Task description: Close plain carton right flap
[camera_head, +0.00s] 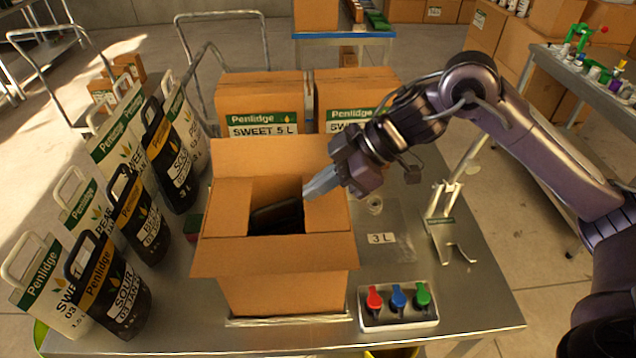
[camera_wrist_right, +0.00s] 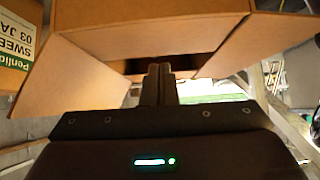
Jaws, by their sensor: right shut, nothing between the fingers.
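The plain carton (camera_head: 285,290) stands open on the steel table. Its back flap (camera_head: 245,160) stands up and its front flap (camera_head: 275,256) slopes outward toward me. Its left flap (camera_head: 228,205) and right flap (camera_head: 328,208) lean in over the opening, leaving a gap with dark contents (camera_head: 275,215). My right gripper (camera_head: 310,190) is shut and empty, its fingertips at the upper edge of the right flap; I cannot tell whether they touch it. In the right wrist view the shut fingers (camera_wrist_right: 160,85) point at the carton's dark opening, with cardboard panels (camera_wrist_right: 75,80) around it. My left gripper is out of view.
Several labelled pouches (camera_head: 120,290) crowd the table's left side. Two Penlidge cartons (camera_head: 260,92) stand behind the plain carton. A tray of coloured valves (camera_head: 398,304) lies front right, and a white stand (camera_head: 447,222) is at the right.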

